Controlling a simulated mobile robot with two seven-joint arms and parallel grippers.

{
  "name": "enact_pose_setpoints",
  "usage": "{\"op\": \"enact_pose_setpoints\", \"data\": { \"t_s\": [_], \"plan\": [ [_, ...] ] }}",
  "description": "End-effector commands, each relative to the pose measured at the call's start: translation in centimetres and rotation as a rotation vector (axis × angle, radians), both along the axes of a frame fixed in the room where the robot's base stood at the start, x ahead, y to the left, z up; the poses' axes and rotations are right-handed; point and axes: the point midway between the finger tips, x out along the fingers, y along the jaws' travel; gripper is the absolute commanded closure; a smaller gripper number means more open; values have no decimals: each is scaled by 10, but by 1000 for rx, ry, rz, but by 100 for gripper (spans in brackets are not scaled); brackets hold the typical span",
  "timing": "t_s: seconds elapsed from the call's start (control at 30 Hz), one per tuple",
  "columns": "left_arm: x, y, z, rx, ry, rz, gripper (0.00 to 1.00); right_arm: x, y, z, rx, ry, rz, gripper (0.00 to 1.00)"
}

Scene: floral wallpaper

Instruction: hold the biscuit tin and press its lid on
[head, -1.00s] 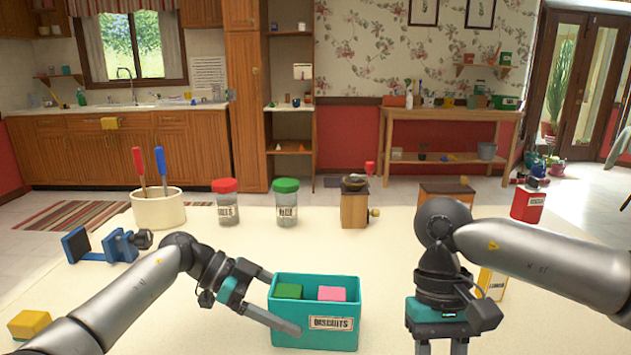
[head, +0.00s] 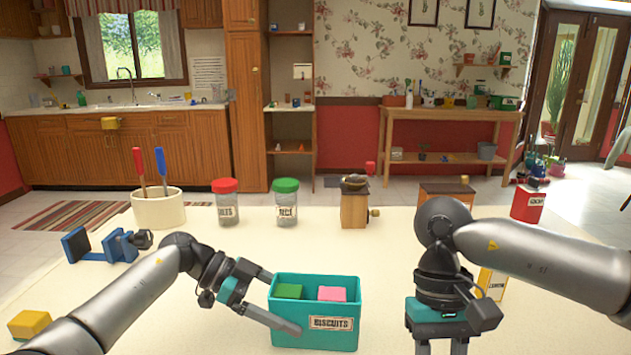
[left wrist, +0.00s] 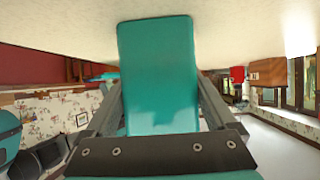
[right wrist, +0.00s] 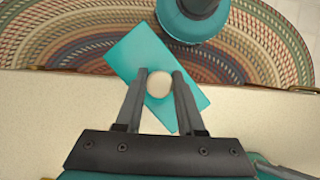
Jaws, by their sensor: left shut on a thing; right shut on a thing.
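The teal biscuit tin (head: 285,335) stands open and upright at the table's front, with a green block (head: 289,291) and a pink block (head: 332,294) inside. My left gripper (head: 285,303) is shut on the tin's left part, one finger on the near wall; the left wrist view shows the tin's teal end (left wrist: 158,75) between the fingers. My right gripper (head: 440,346) is to the right of the tin, apart from it. In the right wrist view it is shut on the pale knob (right wrist: 159,84) of the flat teal lid (right wrist: 130,52). The lid is out of the head view.
Behind the tin stand a utensil crock (head: 158,210), a red-lidded jar (head: 226,205), a green-lidded jar (head: 286,205) and a coffee grinder (head: 354,207). A blue clamp-like object (head: 100,245) and a yellow block (head: 30,324) lie left. A yellow box (head: 493,284) stands behind my right arm.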

Motion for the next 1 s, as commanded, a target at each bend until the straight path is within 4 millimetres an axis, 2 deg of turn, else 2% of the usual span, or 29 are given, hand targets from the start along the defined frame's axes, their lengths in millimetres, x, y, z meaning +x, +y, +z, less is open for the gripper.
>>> {"op": "enact_pose_setpoints", "data": {
  "t_s": [0.27, 0.43, 1.0],
  "plan": [
    [0, 0, 0, 0, 0, 0, 64, 0, 0, 0, 0, 0, -3, 100],
    [0, 0, 0, 0, 0, 0, 64, 8, 5, 5, 1, -1, -107, 100],
    [0, 0, 0, 0, 0, -1, 64, 72, 43, 66, 8, -2, -1097, 100]
  ]
}}
